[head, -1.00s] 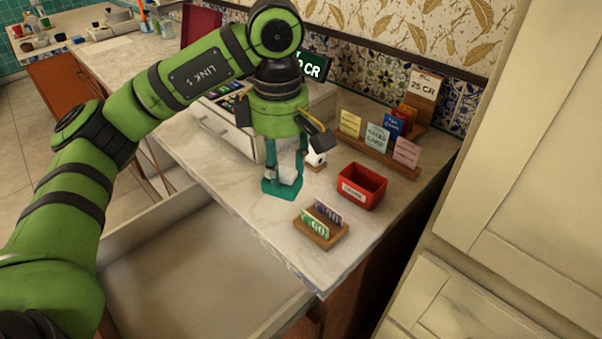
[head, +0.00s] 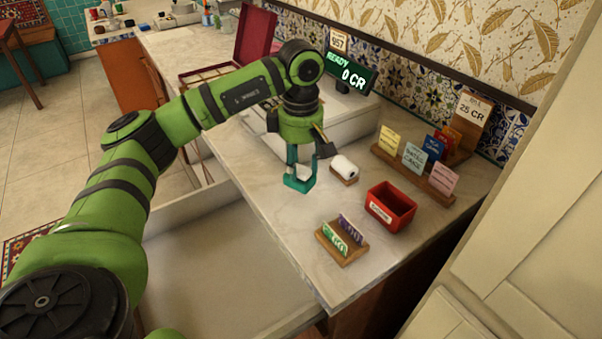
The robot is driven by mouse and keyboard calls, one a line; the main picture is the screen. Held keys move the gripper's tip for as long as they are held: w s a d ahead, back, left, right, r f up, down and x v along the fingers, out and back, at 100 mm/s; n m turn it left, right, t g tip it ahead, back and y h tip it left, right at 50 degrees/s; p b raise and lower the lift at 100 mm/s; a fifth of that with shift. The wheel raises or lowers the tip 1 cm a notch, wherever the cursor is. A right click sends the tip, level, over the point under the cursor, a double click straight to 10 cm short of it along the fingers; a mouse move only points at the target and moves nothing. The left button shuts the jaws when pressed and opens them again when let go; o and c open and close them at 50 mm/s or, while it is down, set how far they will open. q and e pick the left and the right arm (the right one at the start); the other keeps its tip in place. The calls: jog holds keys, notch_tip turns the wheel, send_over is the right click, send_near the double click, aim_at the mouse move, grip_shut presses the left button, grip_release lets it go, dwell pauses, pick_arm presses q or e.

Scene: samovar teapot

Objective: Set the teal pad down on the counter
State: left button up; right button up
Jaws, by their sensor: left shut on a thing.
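My left gripper (head: 302,168) points down over the marble counter (head: 262,190) and is shut on the teal pad (head: 296,185). The pad is at the fingertips, with a pale surface between its teal parts. It is at or just above the counter, left of the red bin; I cannot tell whether it touches. The gripper hides part of it. My right gripper is not in view.
Near the pad are a white roll (head: 344,166) on a wooden block, a red bin (head: 390,207) and a wooden card holder (head: 342,243). A card rack (head: 414,172) and a display (head: 347,72) stand behind. An open drawer (head: 215,270) lies in front. Counter left of the holder is clear.

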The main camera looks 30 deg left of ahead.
aim_at(301, 166)
pick_arm(q)
jog(key=shift+f+p, duration=0.35)
jog(key=shift+f, duration=1.65)
jog(key=shift+f, duration=0.2)
jog(key=o, duration=1.1)
jog(key=shift+c, duration=0.2)
notch_tip(301, 166, up, 12)
jog(key=shift+r+b, duration=0.25)
jog(key=shift+b, duration=0.3)
